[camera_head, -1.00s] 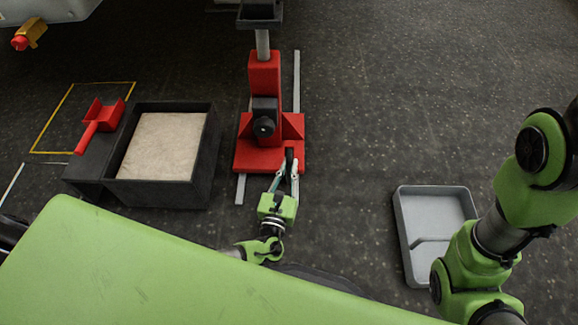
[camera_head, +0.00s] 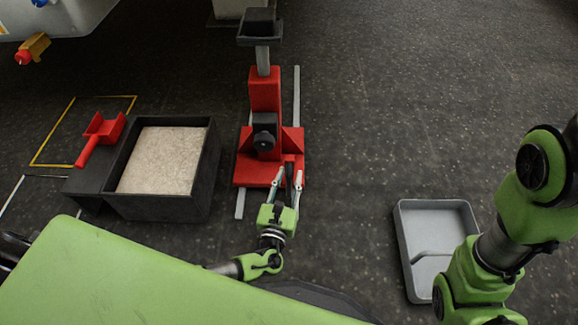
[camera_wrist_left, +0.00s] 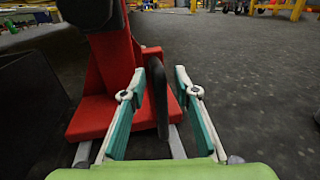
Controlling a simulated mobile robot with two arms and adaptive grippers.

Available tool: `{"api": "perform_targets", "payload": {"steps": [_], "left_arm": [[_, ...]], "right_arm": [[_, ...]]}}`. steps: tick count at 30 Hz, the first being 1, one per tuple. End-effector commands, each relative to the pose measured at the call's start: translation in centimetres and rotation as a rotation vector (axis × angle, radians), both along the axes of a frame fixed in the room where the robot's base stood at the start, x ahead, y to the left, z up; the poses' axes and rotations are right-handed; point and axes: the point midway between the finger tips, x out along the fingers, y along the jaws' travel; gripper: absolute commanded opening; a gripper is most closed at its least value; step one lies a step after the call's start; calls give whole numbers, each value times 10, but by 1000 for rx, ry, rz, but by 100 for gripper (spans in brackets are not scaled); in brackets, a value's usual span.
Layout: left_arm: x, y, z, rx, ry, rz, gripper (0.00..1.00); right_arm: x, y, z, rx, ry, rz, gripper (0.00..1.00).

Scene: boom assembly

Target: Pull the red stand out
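The red stand (camera_head: 265,92) stands upright on two grey rails (camera_head: 297,100), with a black knob on its front and a grey post with a dark tray on top. A black upright handle (camera_wrist_left: 158,95) is at the front of its base; the base also shows in the left wrist view (camera_wrist_left: 92,117). My left gripper (camera_head: 287,178) is at the front of the base. Its fingers stand apart on either side of the handle, with gaps showing in the left wrist view (camera_wrist_left: 160,82). My right arm shows at the right, but its gripper is out of view.
A dark box of pale granular material (camera_head: 212,160) stands close left of the stand, with a red scoop (camera_head: 100,130) beside it. A grey tray (camera_head: 403,235) lies on the floor at the right. The floor between the stand and tray is clear.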

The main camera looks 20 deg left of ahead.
Motion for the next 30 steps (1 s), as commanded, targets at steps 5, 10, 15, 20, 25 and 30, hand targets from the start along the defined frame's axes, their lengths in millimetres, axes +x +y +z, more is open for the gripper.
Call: {"api": "perform_targets", "payload": {"steps": [5, 10, 15, 20, 25, 30], "left_arm": [[-1, 0, 28, -3, -1, -1, 28], [-1, 0, 53, -3, 0, -2, 28], [-1, 0, 71, -1, 2, -2, 28], [-1, 0, 79, 1, 2, -2, 28], [-1, 0, 80, 1, 2, -2, 28], [-1, 0, 79, 1, 2, -2, 28]], "right_arm": [[1, 0, 0, 0, 2, 1, 40], [1, 0, 0, 0, 2, 1, 40], [1, 0, 0, 1, 4, 1, 40], [1, 0, 0, 1, 4, 1, 40], [1, 0, 0, 1, 4, 1, 40], [1, 0, 0, 1, 4, 1, 40]]}}
